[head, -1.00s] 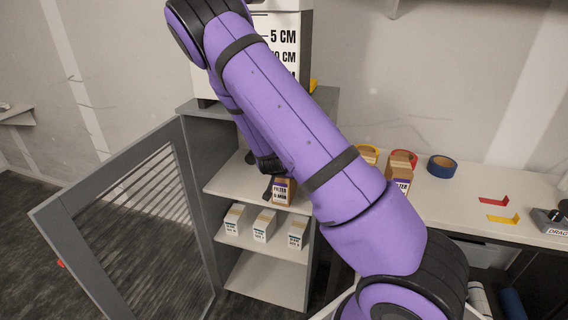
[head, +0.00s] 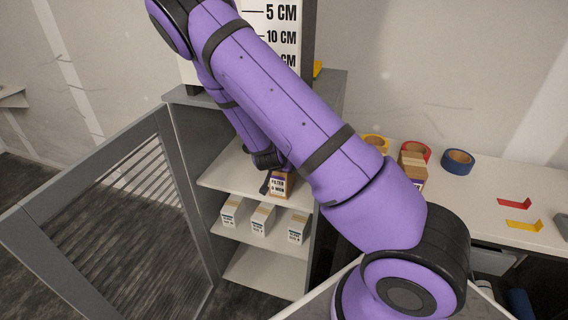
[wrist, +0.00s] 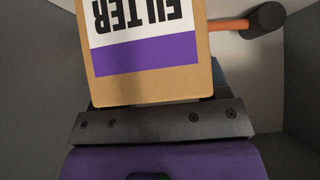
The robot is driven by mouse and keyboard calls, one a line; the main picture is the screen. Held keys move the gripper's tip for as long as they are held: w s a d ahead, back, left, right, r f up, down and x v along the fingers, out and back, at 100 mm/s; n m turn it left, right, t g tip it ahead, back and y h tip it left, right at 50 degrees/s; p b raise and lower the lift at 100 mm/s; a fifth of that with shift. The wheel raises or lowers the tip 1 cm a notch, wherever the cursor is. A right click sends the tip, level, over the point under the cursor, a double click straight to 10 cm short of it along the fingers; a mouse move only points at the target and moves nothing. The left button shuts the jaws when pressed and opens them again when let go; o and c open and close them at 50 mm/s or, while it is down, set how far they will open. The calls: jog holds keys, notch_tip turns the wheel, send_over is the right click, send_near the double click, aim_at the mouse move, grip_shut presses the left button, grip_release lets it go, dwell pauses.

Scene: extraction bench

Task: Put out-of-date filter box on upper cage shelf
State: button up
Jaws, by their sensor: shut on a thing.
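My gripper is shut on a brown cardboard filter box (head: 281,184) with a white and purple label. In the wrist view the box (wrist: 148,85) fills the upper middle, its FILTER lettering upside down, held at the dark gripper jaw (wrist: 160,122). In the head view my gripper (head: 268,172) is mostly hidden behind my arm. The box appears at the front of the upper cage shelf (head: 225,172); I cannot tell whether it touches the shelf. The grey cage door (head: 172,130) stands open to the left.
Several white boxes (head: 263,219) stand on the lower shelf. Another brown box (head: 412,163) and tape rolls (head: 458,160) are on the bench at right. A mallet with an orange handle (wrist: 228,25) lies beyond the held box. My arm hides part of the cage.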

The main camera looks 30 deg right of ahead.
jog(key=o, duration=1.4)
jog(key=shift+f, duration=0.1)
